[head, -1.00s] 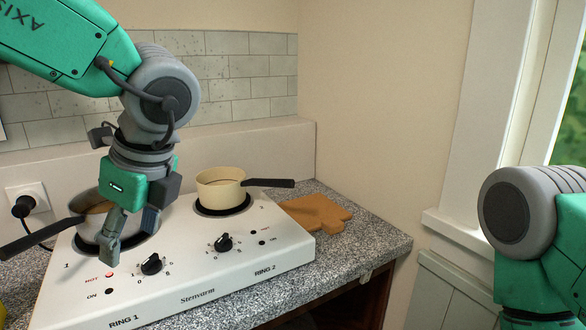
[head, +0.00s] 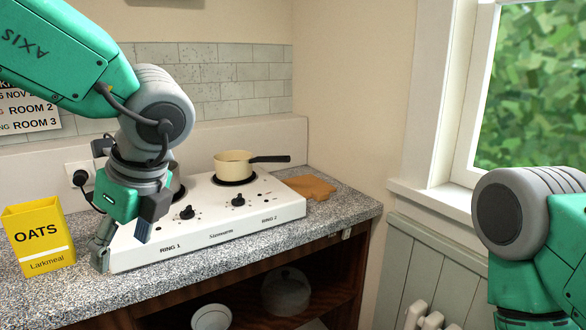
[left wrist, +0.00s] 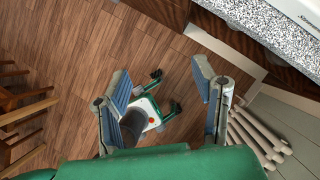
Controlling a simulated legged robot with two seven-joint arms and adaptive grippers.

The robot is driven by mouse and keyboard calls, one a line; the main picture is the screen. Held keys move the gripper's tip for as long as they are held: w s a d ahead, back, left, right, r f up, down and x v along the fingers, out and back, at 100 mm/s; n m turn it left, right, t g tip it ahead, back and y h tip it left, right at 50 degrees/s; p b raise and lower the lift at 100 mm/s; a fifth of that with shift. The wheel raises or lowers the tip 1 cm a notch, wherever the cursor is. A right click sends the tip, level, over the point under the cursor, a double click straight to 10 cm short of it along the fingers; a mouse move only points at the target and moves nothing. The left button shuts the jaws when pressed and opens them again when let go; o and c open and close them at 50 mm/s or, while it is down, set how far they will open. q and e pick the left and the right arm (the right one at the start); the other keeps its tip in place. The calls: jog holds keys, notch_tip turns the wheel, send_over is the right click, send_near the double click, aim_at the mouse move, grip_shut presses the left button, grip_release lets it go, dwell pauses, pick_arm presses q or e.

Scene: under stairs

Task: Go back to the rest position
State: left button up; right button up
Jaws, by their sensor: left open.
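My left gripper (head: 124,243) shows at the left of the head view, in front of the hob's left end and over the near side of the counter in the picture. In the left wrist view its two fingers (left wrist: 163,85) are spread apart with nothing between them, above the wood floor. My left arm (head: 70,62) comes in from the upper left. My right arm (head: 528,215) shows at the right edge; its gripper is outside the frame.
A white two-ring hob (head: 222,222) stands on the speckled counter (head: 330,226). A yellow oats box (head: 38,240) stands left, a wooden board (head: 308,188) right. A radiator (left wrist: 258,135) is nearby.

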pick_arm(q)
jog(key=w+a+f+m+t+y, duration=0.15)
jog(key=a+f+m, duration=0.35)
jog(key=f+m, duration=0.55)
jog(key=w+a+f+m+t+y, duration=0.1)
jog(key=w+a+f+m+t, duration=0.3)
jog(key=f+m, duration=0.65)
jog(key=s+d+f+m+g+h, duration=0.2)
jog(key=s+f+m+h, duration=0.3)
jog(key=s+f+m, duration=1.15)
jog(key=s+d+f+m+g+h, duration=0.2)
jog(key=s+f+m+g, duration=0.2)
jog(key=s+m, duration=0.7)
jog(key=shift+d+m, duration=0.2)
jog(key=shift+m, duration=1.05)
jog(key=shift+w+f+h, duration=0.1)
jog(key=shift+w+h, duration=0.1)
jog(key=shift+h, duration=0.05)
